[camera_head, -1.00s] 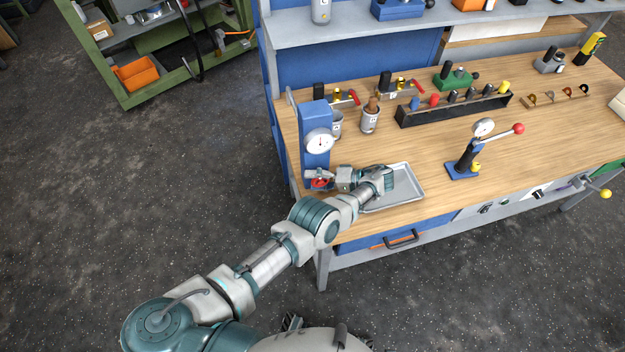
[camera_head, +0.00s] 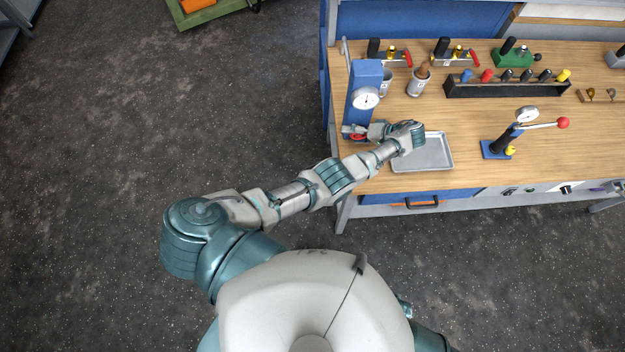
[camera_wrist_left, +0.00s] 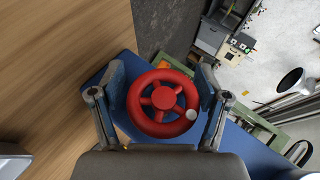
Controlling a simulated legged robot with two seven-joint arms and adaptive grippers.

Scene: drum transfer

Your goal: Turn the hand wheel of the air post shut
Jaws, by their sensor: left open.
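The air post (camera_head: 361,82) is a blue column with a round white gauge (camera_head: 365,98) at the left end of the workbench. Its red hand wheel (camera_head: 358,137) is low on the post and partly hidden by my left gripper (camera_head: 356,131). In the left wrist view the spoked wheel (camera_wrist_left: 163,97) faces the camera, with a pale knob (camera_wrist_left: 191,115) at its lower right rim. My left gripper (camera_wrist_left: 160,76) is open, one finger on each side of the wheel. I cannot tell whether the fingers touch the rim. My right gripper is out of view.
A metal tray (camera_head: 436,163) lies on the bench (camera_head: 473,133) beside my left wrist. Behind are cups (camera_head: 418,86) and a black rack (camera_head: 505,89) of coloured handles. A lever press (camera_head: 500,145) stands to the right.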

